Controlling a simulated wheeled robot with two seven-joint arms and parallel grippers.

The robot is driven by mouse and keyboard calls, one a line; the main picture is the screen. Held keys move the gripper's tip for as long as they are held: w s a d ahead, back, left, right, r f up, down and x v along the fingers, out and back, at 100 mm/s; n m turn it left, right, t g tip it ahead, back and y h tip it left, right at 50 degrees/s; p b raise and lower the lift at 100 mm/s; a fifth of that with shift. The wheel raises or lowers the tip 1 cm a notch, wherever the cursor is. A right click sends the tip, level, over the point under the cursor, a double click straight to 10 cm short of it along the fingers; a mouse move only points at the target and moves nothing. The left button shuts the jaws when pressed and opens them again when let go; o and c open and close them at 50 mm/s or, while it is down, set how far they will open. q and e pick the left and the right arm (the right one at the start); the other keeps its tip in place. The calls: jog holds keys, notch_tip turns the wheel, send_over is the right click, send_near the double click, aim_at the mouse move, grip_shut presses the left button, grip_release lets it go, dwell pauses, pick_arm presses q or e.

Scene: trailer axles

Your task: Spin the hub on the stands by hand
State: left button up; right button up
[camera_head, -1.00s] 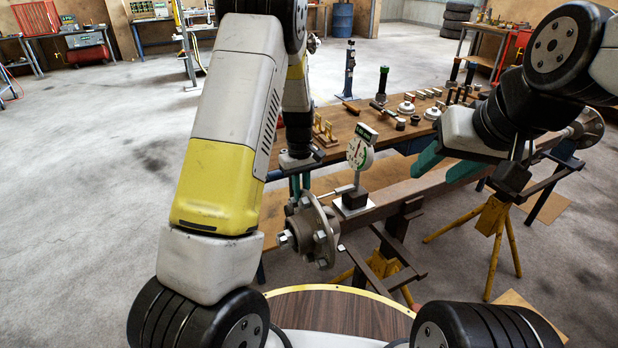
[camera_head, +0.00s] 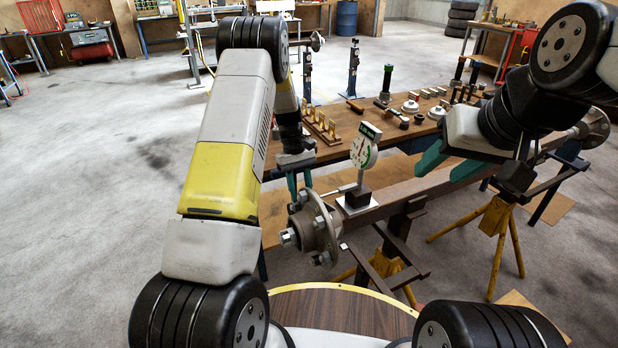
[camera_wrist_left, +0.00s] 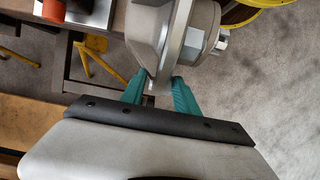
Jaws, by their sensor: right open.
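The grey steel hub (camera_head: 322,228), with studs around its flange, sits on the near end of a brown axle beam (camera_head: 405,195). A yellow stand (camera_head: 385,262) is under the beam. My left gripper (camera_head: 299,181) is at the top of the hub, pointing down. In the left wrist view its teal fingers (camera_wrist_left: 158,90) are spread apart, with the lower edge of the hub flange (camera_wrist_left: 163,62) between their tips; I cannot tell if they touch it. A dial gauge (camera_head: 363,153) stands on the beam beside the hub.
A workbench (camera_head: 340,145) with several small tools and parts runs behind the beam. Another yellow stand (camera_head: 496,220) carries the far end, where a second hub (camera_head: 595,127) shows. Concrete floor (camera_head: 90,190) is clear at the left.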

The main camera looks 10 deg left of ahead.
pick_arm(q)
jog(key=shift+r, duration=0.1)
jog(key=v, duration=0.7)
jog(key=shift+r, duration=0.3)
jog(key=shift+w, duration=0.1)
